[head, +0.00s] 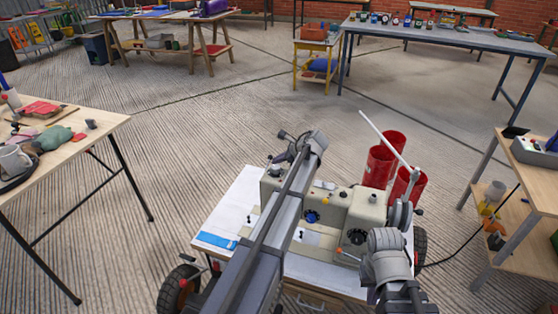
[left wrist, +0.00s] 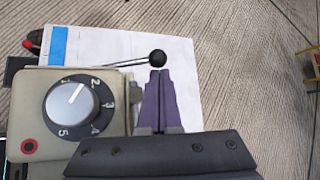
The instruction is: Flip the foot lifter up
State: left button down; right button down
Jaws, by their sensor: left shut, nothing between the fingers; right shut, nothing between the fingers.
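The cream sewing machine (head: 335,205) stands on a white board on a wheeled cart. In the left wrist view, a thin metal lever with a black ball end (left wrist: 158,57), apparently the foot lifter, sticks out beside the machine's numbered dial (left wrist: 71,105). My left gripper (left wrist: 157,74) is shut and empty, its fingertips right at the ball; I cannot tell whether they touch. In the head view my left gripper (head: 288,150) is over the machine's left end, and the lever cannot be made out. My right gripper (head: 388,240) is shut and empty by the machine's right end, its fingertips hard to distinguish.
Several red cylinders (head: 380,165) stand behind the machine. A cluttered wooden table (head: 90,135) is at the left and a shelved bench (head: 515,205) at the right. The ribbed floor (head: 230,110) behind the cart is mostly clear. A black cable runs to the right bench.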

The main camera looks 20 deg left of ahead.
aim_at(269, 156)
pick_arm(q)
jog(key=shift+s, duration=0.1)
jog(key=shift+s+r, duration=0.1)
jog(key=shift+r, duration=0.1)
jog(key=shift+s+r+n+t, duration=0.25)
jog(key=shift+n+t, duration=0.15)
jog(key=shift+t, duration=0.2)
jog(key=s+r+t+b, duration=0.1)
jog(key=s+n+t, duration=0.1)
jog(key=t, duration=0.1)
jog(key=shift+r+n+y+b, duration=0.3)
jog(key=shift+r+y+b, duration=0.05)
jog(key=shift+y+b, duration=0.05)
jog(key=shift+s+d+r, duration=0.1)
jog(key=shift+s+r, duration=0.05)
jog(key=shift+r, duration=0.2)
jog(key=shift+s+r, duration=0.1)
jog(key=shift+s, duration=0.1)
dwell(0.4)
